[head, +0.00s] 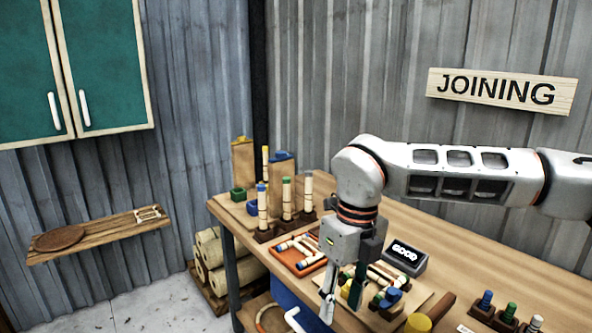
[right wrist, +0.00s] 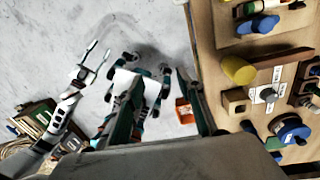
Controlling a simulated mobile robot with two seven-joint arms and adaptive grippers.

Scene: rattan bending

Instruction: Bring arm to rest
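My right arm comes in from the right in the head view, over the wooden workbench (head: 430,219). Its right gripper (head: 341,303) points down near the bench's front edge. In the right wrist view the fingers of the right gripper (right wrist: 156,90) are apart, with nothing held between them; the floor and part of my base show behind. My left arm is outside the head view. In the right wrist view the left gripper (right wrist: 97,57) shows at the left, over the floor, with its fingers apart and empty.
A blue bin (head: 296,303) is under the front edge. A wall shelf (head: 100,236) is left; floor (head: 150,312) before it is clear.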

